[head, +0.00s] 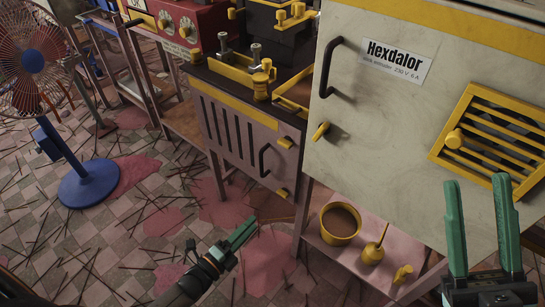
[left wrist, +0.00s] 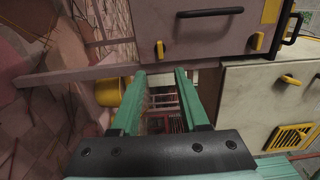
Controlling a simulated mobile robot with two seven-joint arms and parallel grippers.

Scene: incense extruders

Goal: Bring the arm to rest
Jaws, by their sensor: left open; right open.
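My left gripper (head: 246,226) has green fingers and hangs low over the tiled floor, left of the machine's lower shelf. In the left wrist view its two fingers (left wrist: 163,76) stand apart with nothing held between them. My right gripper (head: 477,184) is at the lower right, in front of the cream machine. Its green fingers point up, wide apart and empty.
The cream Hexdalor cabinet (head: 395,130) stands close on the right. Below it a shelf holds a yellow pot (head: 340,224) and an oil can (head: 374,250). A blue fan (head: 88,182) stands left. Thin sticks litter the floor (head: 60,235).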

